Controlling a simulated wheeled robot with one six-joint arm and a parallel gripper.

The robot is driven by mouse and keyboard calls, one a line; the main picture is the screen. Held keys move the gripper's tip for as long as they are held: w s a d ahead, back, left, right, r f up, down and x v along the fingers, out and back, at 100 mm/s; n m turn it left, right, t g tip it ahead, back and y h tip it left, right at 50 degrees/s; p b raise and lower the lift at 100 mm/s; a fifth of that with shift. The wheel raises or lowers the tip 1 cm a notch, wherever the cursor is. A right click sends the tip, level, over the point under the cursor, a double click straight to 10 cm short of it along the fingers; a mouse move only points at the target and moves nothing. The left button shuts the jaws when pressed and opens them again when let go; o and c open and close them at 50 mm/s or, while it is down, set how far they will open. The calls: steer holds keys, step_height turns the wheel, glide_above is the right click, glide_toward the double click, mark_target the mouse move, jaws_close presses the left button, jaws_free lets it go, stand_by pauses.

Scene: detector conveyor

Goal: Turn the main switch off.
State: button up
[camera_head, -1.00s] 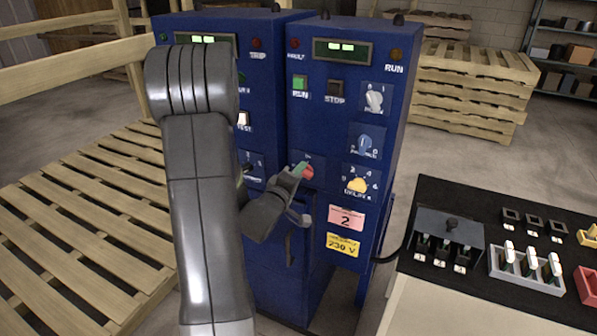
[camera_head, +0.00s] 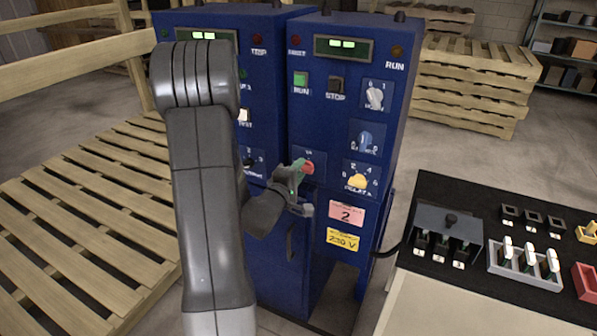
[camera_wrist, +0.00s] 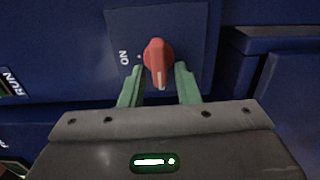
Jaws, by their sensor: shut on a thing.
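The main switch is a red rotary knob (camera_head: 307,167) on the front of the right blue cabinet (camera_head: 330,105). In the wrist view the red knob (camera_wrist: 158,60) has a pale pointer line running down the picture, toward my gripper. An ON label (camera_wrist: 124,57) lies left of it; no OFF label is readable. My gripper (camera_head: 301,166) is at the knob, and its green fingers (camera_wrist: 159,82) stand on either side of the knob's lower part, shut on it. In the head view the fingers partly cover the switch plate.
A black bench (camera_head: 480,205) with levers and toggles stands at right. A wooden pallet (camera_head: 85,215) lies on the floor at left.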

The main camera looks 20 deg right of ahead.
steer(key=shift+f, duration=0.1)
steer(key=o, duration=0.6)
steer(key=b+v, duration=0.2)
steer(key=v, duration=1.2)
steer(key=shift+d, duration=0.1)
steer(key=p+x, duration=0.2)
steer(key=x, duration=1.1)
steer(key=shift+w+d, duration=0.3)
